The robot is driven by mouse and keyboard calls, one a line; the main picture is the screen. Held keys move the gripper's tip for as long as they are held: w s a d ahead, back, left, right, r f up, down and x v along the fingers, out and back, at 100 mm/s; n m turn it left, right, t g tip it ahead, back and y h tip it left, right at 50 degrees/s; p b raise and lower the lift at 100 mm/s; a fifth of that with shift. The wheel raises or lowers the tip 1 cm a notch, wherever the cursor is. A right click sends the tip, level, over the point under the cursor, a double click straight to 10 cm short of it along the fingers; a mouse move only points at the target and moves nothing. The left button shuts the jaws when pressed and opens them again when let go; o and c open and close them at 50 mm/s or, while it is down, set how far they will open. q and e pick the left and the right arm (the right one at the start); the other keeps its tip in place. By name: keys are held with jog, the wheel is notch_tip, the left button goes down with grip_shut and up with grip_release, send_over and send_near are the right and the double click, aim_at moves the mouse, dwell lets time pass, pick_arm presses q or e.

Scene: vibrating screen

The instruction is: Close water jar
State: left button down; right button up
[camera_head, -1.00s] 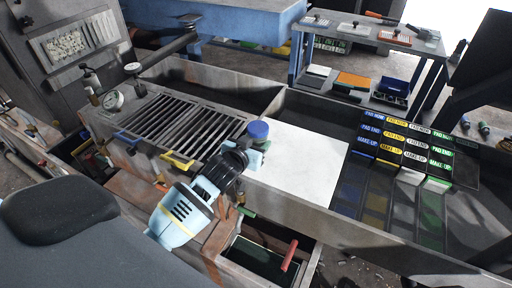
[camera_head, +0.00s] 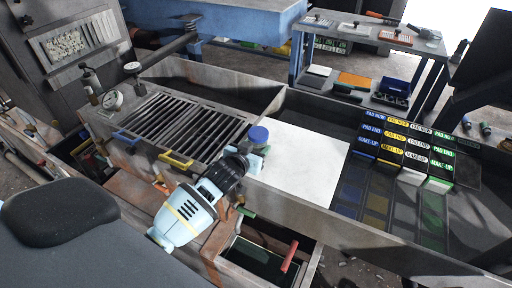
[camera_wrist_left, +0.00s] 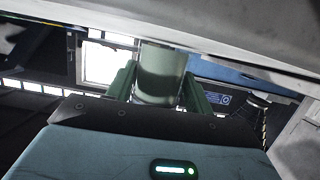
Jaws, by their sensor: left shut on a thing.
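The water jar (camera_wrist_left: 160,75) is a pale, translucent cylinder in the left wrist view, between the two green fingers of my left gripper (camera_wrist_left: 158,88). In the head view a round blue cap (camera_head: 258,134) shows just beyond the same gripper (camera_head: 252,158), at the right end of the slatted grate. The fingers are shut on the jar's sides. The arm hides most of the jar in the head view, and I cannot tell how tightly the cap sits. My right gripper does not show.
The slatted grate (camera_head: 185,122) lies left of the jar. A bare white panel (camera_head: 300,165) lies to its right. Labelled blocks (camera_head: 408,143) stand in rows farther right. A yellow handle (camera_head: 176,160) and an open drawer with a red handle (camera_head: 289,256) are at the near side.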

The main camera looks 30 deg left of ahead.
pick_arm(q)
jog(key=shift+f, duration=0.1)
jog(key=c, duration=0.6)
grip_release()
jog(key=shift+s+r, duration=0.1)
jog(key=shift+r, duration=0.1)
jog(key=shift+s+r, duration=0.1)
jog(key=shift+s, duration=0.25)
jog(key=p+v, duration=0.1)
jog(key=v, duration=1)
